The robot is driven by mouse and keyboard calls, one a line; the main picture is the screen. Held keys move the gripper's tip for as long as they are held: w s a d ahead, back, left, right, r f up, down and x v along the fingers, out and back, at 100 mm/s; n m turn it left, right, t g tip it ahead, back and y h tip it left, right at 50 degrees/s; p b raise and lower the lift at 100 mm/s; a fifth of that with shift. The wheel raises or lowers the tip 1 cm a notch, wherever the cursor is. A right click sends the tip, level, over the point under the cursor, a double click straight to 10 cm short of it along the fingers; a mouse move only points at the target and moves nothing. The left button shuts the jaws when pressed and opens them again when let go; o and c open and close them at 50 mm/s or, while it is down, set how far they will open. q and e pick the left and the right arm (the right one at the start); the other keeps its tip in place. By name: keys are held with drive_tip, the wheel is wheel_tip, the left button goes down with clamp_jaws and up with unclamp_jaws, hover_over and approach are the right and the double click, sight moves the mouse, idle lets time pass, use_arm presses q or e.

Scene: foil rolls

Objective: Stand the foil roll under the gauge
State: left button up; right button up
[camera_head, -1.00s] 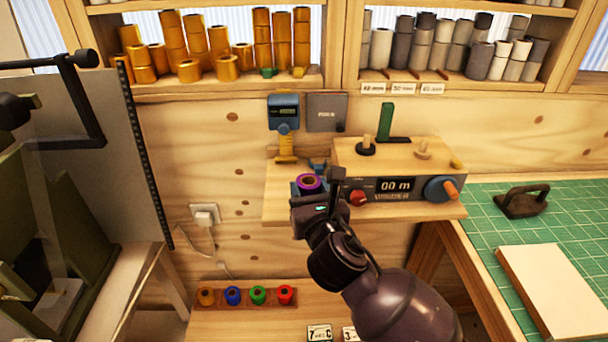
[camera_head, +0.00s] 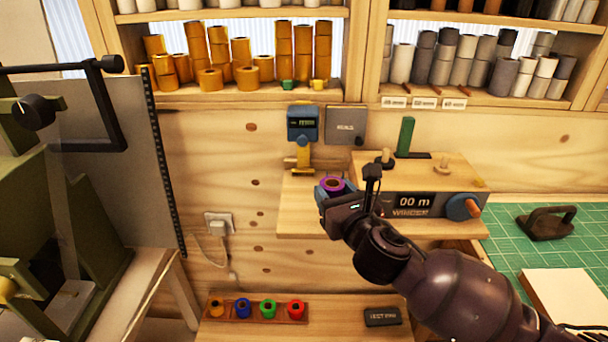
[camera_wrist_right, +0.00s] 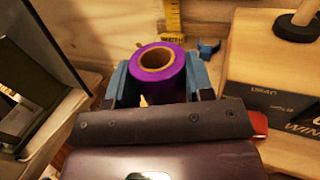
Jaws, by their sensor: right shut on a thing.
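A purple foil roll (camera_head: 333,185) with a brown core is held upright in my right gripper (camera_head: 334,188), above or beside the left part of the small wooden shelf (camera_head: 300,222). In the right wrist view the foil roll (camera_wrist_right: 158,75) sits between the two blue fingers of my right gripper (camera_wrist_right: 158,82), which is shut on it. The gauge (camera_head: 302,125), a blue box with a small display and a yellow stem, is mounted on the wall behind the roll. Its yellow lower part (camera_wrist_right: 172,20) shows behind the roll in the wrist view. My left gripper is not in view.
A winder (camera_head: 410,205) reading "00 m" stands on the shelf to the right of my gripper. Above are wall shelves with gold rolls (camera_head: 240,75) and grey rolls (camera_head: 445,55). A rack of coloured spools (camera_head: 255,308) sits below. A green mat (camera_head: 510,250) lies at right.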

drive_tip(key=b+x, duration=0.1)
drive_tip(key=x, duration=1.4)
drive_tip(key=shift+w+a, duration=0.15)
drive_tip(key=shift+w, duration=0.2)
drive_tip(key=shift+f+b, duration=0.4)
drive_tip(key=shift+f, duration=1.35)
drive_tip(key=shift+f, duration=0.15)
drive_tip(key=o, duration=1)
drive_tip(key=shift+o, duration=0.3)
